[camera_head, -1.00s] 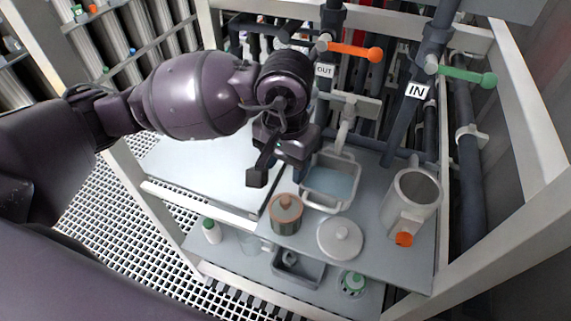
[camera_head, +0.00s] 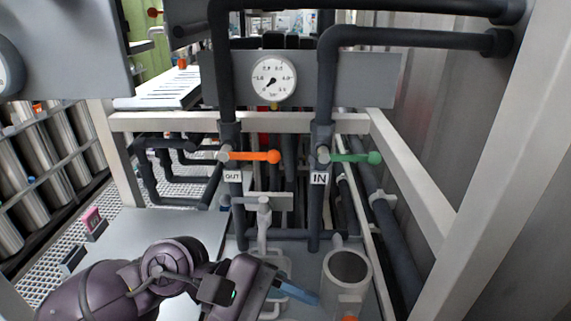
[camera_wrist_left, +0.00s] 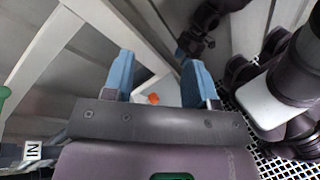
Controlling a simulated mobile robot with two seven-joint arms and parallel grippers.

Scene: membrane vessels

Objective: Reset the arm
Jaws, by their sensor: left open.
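My left arm reaches in from the bottom left in the head view. My left gripper (camera_head: 298,290) is low in the middle there, its blue fingers pointing right, just left of the metal cylinder (camera_head: 347,268). In the left wrist view the gripper (camera_wrist_left: 158,82) is open, with two blue fingers apart and nothing held between them. A small orange thing shows beyond the gap.
Behind are an orange valve handle (camera_head: 255,156) marked OUT, a green valve handle (camera_head: 357,158) marked IN, and a pressure gauge (camera_head: 273,79). Dark pipes and a white frame (camera_head: 425,195) surround the bench. The grey panel (camera_head: 150,236) at left has bare room.

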